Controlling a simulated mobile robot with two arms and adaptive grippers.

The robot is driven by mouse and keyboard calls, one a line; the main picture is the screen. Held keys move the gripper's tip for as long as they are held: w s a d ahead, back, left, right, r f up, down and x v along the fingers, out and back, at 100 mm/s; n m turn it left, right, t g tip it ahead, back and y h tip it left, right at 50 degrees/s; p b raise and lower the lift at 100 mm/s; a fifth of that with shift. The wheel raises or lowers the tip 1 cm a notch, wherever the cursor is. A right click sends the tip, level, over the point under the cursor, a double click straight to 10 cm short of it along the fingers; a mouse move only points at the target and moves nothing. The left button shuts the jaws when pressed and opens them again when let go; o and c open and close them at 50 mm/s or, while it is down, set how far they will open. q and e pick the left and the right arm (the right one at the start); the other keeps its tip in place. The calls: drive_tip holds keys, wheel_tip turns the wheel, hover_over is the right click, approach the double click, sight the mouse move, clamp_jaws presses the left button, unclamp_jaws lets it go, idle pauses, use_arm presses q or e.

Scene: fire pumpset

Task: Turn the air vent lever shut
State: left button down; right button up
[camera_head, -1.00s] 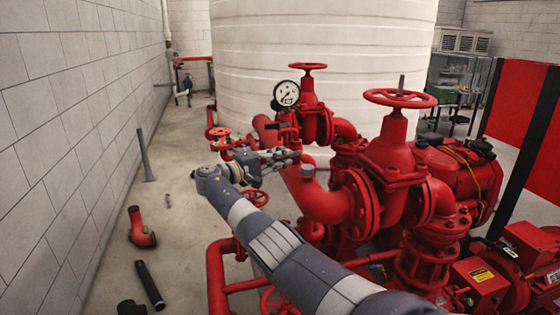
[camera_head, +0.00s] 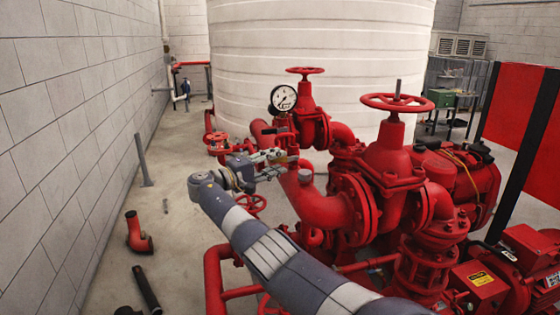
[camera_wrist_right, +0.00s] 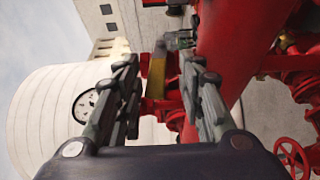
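My right gripper (camera_head: 266,164) reaches in over the red pipework, beside the upward-facing end of the large red elbow pipe (camera_head: 318,205). In the wrist view the right gripper (camera_wrist_right: 158,68) is open, its two dark fingers apart. A narrow yellow lever-like piece (camera_wrist_right: 157,76) shows between the fingers, near a small metal fitting (camera_wrist_right: 181,39) on the red pipe. I take it for the air vent lever; I cannot tell if the fingers touch it. My left gripper is not in view.
A pressure gauge (camera_head: 283,98) and a red handwheel (camera_head: 305,71) stand behind the gripper. A larger handwheel (camera_head: 398,102) is to the right. The white tank (camera_head: 320,40) fills the back. Open floor lies left, with a loose red elbow (camera_head: 138,233).

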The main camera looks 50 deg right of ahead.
drive_tip(key=w+a, duration=0.1)
drive_tip(key=a, duration=0.8)
drive_tip(key=shift+w+a, duration=0.15)
drive_tip(key=shift+a, duration=0.15)
